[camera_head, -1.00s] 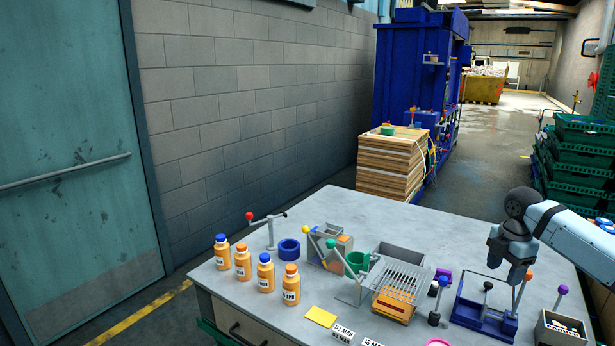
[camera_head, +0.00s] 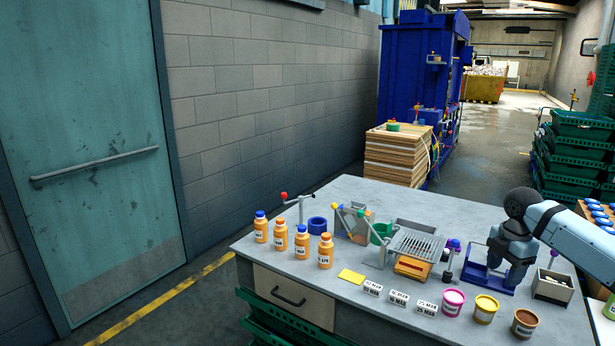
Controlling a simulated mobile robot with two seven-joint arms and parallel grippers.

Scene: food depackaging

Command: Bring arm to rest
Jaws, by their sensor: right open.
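My right gripper (camera_head: 504,270) comes in on a pale blue arm (camera_head: 575,233) from the right edge, pointing down over the right part of the grey table (camera_head: 560,310). Its jaws are open, with nothing seen between them. In the picture it overlaps a blue press stand (camera_head: 472,270) and hides part of it. I cannot tell how high it is above the stand or whether it touches it. My left gripper and arm are out of view.
On the table are several orange bottles (camera_head: 280,236), a wire rack (camera_head: 418,243), a grey bin (camera_head: 552,286), label blocks (camera_head: 398,298) and open jars (camera_head: 485,309). Green crates (camera_head: 572,150) stack at the right.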

